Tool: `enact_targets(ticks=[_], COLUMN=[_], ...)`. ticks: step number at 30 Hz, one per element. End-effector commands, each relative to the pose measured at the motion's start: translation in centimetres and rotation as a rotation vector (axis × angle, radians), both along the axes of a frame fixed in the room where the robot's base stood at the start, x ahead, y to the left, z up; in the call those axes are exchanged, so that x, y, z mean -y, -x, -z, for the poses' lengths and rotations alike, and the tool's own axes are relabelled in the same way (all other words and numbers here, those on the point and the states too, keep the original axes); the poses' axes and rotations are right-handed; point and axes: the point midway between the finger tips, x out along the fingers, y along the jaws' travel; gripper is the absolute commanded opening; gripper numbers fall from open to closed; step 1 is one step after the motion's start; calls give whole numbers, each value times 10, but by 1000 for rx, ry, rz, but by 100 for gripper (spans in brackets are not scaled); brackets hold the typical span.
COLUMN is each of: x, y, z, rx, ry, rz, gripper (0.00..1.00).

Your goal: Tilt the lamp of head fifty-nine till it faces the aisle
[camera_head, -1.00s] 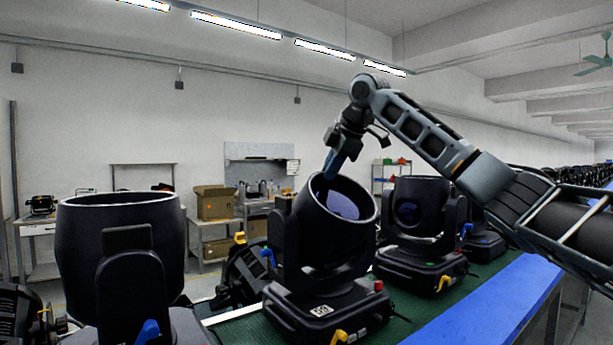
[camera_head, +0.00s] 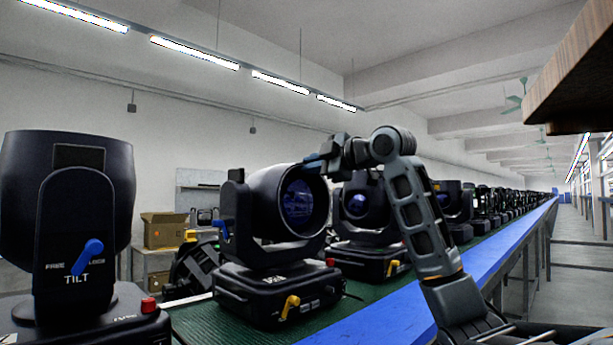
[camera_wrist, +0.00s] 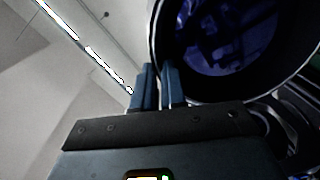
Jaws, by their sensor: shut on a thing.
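The black head (camera_head: 272,300) with a small white label on its base stands on the green bench top; the label is too small to read surely. Its lamp (camera_head: 260,200) is tipped over on the yoke, its bluish lens (camera_head: 298,202) facing right and forward, towards the bench's blue edge. My gripper (camera_head: 316,162) is shut on the upper rim of the lamp. In the wrist view the two blue fingers (camera_wrist: 158,88) are close together at the rim, beside the lens (camera_wrist: 228,35). A blue lever (camera_head: 221,229) shows on the yoke side.
A nearer head (camera_head: 70,200), marked TILT with a blue lever, stands at left. Another head (camera_head: 362,225) stands close behind, and a long row recedes right. The aisle floor (camera_head: 580,255) is clear at right. A wooden board edge (camera_head: 575,70) hangs into the upper right.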

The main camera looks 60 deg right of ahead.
Motion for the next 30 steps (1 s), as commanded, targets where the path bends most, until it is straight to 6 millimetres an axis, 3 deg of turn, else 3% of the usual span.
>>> enact_targets(ticks=[6, 22, 23, 30], x=[-4, -5, -5, -4], y=[4, 6, 6, 6], z=[10, 10, 10, 10], rx=[66, 89, 89, 88], ry=[18, 25, 25, 25], rz=[-6, -8, -8, -6], gripper=[0, 0, 12, 35])
